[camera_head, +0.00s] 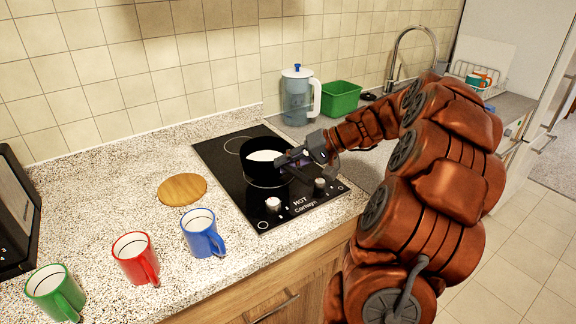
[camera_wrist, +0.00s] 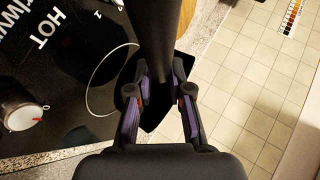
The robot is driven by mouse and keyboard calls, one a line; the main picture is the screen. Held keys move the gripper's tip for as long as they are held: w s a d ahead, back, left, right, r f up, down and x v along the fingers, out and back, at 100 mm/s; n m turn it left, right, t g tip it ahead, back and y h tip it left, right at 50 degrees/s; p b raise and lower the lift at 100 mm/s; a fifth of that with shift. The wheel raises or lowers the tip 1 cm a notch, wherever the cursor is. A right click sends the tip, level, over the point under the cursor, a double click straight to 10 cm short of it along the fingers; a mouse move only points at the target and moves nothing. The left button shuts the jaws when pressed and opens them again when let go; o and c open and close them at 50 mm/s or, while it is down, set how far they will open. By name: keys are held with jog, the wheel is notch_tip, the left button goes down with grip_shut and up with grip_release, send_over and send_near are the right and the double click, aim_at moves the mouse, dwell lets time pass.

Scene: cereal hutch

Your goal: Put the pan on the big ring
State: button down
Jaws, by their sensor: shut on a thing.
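The black pan (camera_head: 259,176) with a pale inside is over the black hob (camera_head: 228,180). My gripper (camera_head: 290,160) is shut on its handle, at the pan's right side. In the wrist view the dark handle (camera_wrist: 153,35) runs up between the purple-lined fingers of my gripper (camera_wrist: 160,88). A thin ring (camera_head: 230,145) shows at the back left of the hob, and another ring arc lies close around the pan's base. One ring outline (camera_wrist: 88,85) shows left of the fingers in the wrist view. I cannot tell whether the pan touches the hob.
Two knobs (camera_head: 273,204) (camera_head: 320,183) stand at the hob's front. A round wooden board (camera_head: 182,189) lies left of it. Blue (camera_head: 201,240), red (camera_head: 133,262) and green (camera_head: 50,294) mugs stand front left. A jug (camera_head: 296,100) and green tub (camera_head: 340,98) stand behind.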

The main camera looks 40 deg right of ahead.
jog(key=shift+w+d+f+p, duration=0.15)
jog(key=shift+w+d+p, duration=0.25)
jog(key=shift+w+d, duration=0.9)
jog(key=shift+f+p, duration=0.4)
jog(key=shift+f, duration=1.3)
jog(key=shift+f, duration=0.15)
jog(key=c, duration=1.1)
grip_release()
jog(key=shift+s, duration=0.1)
jog(key=shift+o, duration=0.2)
